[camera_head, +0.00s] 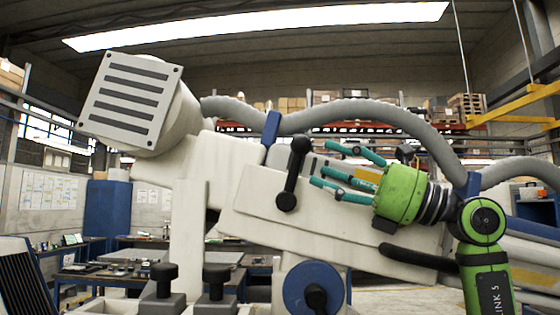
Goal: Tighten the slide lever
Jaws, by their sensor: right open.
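A black lever (292,175) with a rounded knob at each end is mounted on the side of the large pale microscope arm (330,222). It stands nearly upright, leaning slightly right at its top, and I take it to be the slide lever. My right gripper (319,164), with a green body and teal fingers, reaches in from the right. Its fingers are spread open and point left at the lever. Their tips appear just right of the lever, with a visible gap, and nothing is between them. My left gripper is out of view.
A grey hose (350,108) arches over the arm. A blue round knob (313,287) sits below the lever, and two black knobs (164,277) (217,279) stand at the lower left. A vented pale head (130,100) is at upper left. Benches and shelves lie far behind.

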